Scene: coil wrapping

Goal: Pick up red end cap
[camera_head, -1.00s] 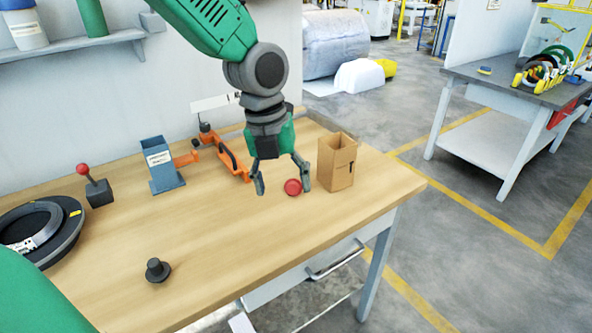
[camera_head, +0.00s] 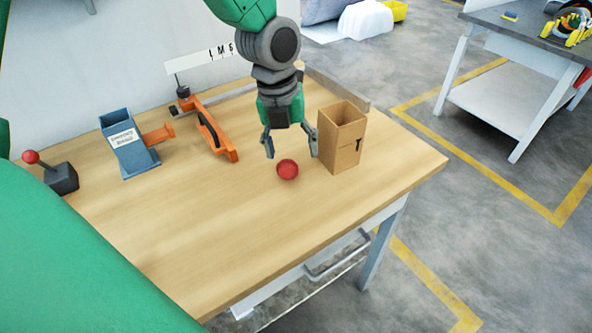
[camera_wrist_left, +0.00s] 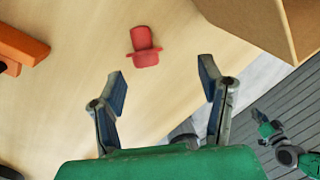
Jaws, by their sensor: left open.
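The red end cap (camera_head: 288,169) sits on the wooden table, left of the cardboard box. In the left wrist view the red end cap (camera_wrist_left: 144,47) shows a round stem and a wider brim, beyond the fingertips. My left gripper (camera_head: 291,153) is open and empty, its fingers spread just behind the cap in the head view. In the left wrist view, the fingers of my left gripper (camera_wrist_left: 163,84) are apart with bare table between them. My right gripper (camera_wrist_left: 262,129) shows small at the lower right of that view; its jaw state is unclear.
The open cardboard box (camera_head: 342,140) stands close to the left gripper's right finger. An orange clamp-like tool (camera_head: 213,132), a blue-grey holder (camera_head: 128,146) and a red-knobbed lever (camera_head: 55,174) stand to the left. The table (camera_head: 230,225) is clear in front.

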